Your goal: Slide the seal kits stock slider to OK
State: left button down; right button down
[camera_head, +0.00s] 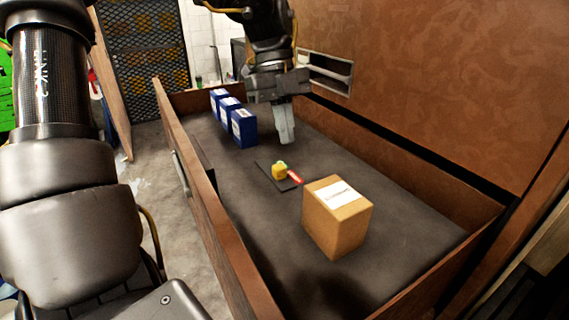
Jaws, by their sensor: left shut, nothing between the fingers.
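The stock slider is a small dark plate (287,185) on the floor of an open drawer, near its middle. A yellow block-like knob (279,172) sits on it. A red strip (295,178) shows just right of the knob, and a bit of green shows behind the knob's top. No lettering can be read on it. My left gripper (287,138) points down with its fingers shut and empty. In the picture it is above the knob and apart from it; its exact height is hard to tell. My right gripper is not in view.
A cardboard box (338,222) with a white label stands in front and right of the slider. Several blue boxes (243,129) stand in a row behind and left. The drawer's wooden walls (190,170) enclose these. Drawer floor right of the slider is bare.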

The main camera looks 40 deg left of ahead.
aim_at(279, 172)
pick_arm(q)
jog(key=p+x, duration=0.2)
jog(key=x, duration=0.7)
jog(key=shift+d+p, duration=0.1)
jog(key=shift+p, duration=0.25)
jog(key=a+p, duration=0.1)
jog(key=w+a+p, duration=0.1)
jog(key=shift+a, duration=0.35)
jog(key=shift+a+f+p, duration=0.15)
jog(key=shift+a+p, duration=0.2)
jog(key=shift+a, duration=0.15)
